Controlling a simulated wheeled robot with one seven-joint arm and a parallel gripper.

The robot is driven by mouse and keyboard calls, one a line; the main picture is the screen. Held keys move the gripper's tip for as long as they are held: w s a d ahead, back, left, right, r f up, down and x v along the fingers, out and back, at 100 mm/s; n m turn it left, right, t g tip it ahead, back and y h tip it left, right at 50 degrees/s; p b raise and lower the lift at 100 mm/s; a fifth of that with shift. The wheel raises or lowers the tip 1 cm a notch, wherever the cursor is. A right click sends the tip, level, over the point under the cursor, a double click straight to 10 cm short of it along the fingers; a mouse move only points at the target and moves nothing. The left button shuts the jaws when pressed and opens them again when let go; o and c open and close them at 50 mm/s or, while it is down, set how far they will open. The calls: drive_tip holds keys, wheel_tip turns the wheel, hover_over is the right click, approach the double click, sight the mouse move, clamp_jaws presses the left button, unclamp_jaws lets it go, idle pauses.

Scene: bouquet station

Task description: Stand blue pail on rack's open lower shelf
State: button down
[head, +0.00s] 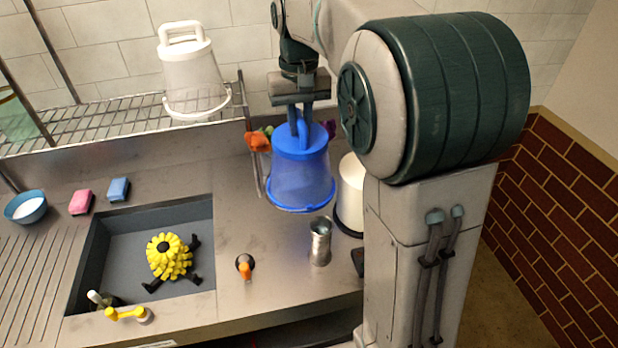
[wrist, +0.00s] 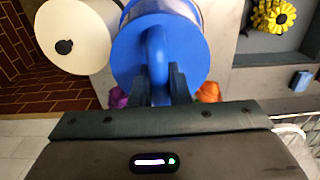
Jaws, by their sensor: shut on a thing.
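The blue pail (head: 301,180) hangs upside down from my gripper (head: 300,120), its rim facing down and its base up. My gripper is shut on the handle-like loop on the pail's upturned base; the wrist view shows the pail (wrist: 140,50) with the loop between my fingers (wrist: 158,88). The pail appears to be above the steel counter. The wire rack (head: 75,128) is at the back left. A white pail (head: 192,80) stands upside down on its visible wire shelf. I cannot make out a lower shelf clearly.
A sink (head: 120,240) holds yellow flowers (head: 168,256). A metal cup (head: 320,242), an orange-handled item (head: 245,266) and a white cylinder (head: 350,190) stand on the counter. Sponges (head: 80,202) and a blue bowl (head: 26,207) are at left. Colourful flowers (head: 259,140) are behind the pail.

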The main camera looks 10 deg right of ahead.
wheel_tip(320, 180, down, 14)
drive_tip(key=p, duration=0.1)
drive_tip(key=shift+f, duration=0.1)
idle(0.4)
drive_tip(key=c, duration=1.4)
unclamp_jaws()
wheel_tip(320, 180, up, 12)
drive_tip(key=shift+r+b, duration=0.1)
drive_tip(key=shift+b, duration=0.4)
drive_tip(key=s+f+t, duration=0.1)
drive_tip(key=s, duration=0.6)
drive_tip(key=s+d+f+t, duration=0.1)
drive_tip(key=s, duration=0.6)
drive_tip(key=s+d+f+t, duration=0.1)
drive_tip(key=s, duration=0.5)
drive_tip(key=shift+s+d+f+t, duration=0.25)
drive_tip(key=shift+s+f+t, duration=0.05)
drive_tip(key=shift+s+f, duration=0.4)
drive_tip(key=shift+s, duration=0.05)
